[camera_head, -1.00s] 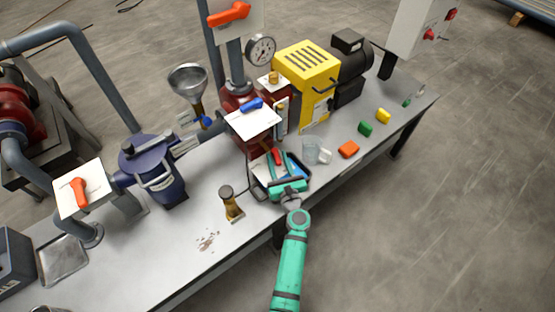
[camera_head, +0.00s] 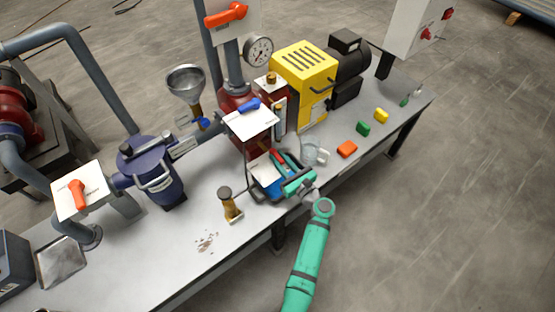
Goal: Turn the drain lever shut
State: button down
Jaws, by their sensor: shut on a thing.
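A small red lever (camera_head: 277,154) sits low at the front of the red pump body (camera_head: 240,98), above a dark-rimmed tray. I take it for the drain lever; no readable label shows. My teal gripper (camera_head: 283,160) reaches in from the front right, with its fingers on either side of the red lever. It is shut on the lever, though the fingers hide most of it.
A glass beaker (camera_head: 310,151) stands close to the right of my gripper. A brass-coloured bottle (camera_head: 230,205) stands to the left.

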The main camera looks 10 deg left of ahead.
jog(key=shift+w+n+g+y, duration=0.15)
jog(key=shift+n+g+y, duration=0.25)
jog(key=shift+g, duration=0.1)
jog(key=c, duration=1.6)
grip_release()
jog(key=shift+c, duration=0.2)
jog(key=shift+d, duration=0.1)
jog(key=v, duration=1)
jog(key=shift+s+d, duration=0.25)
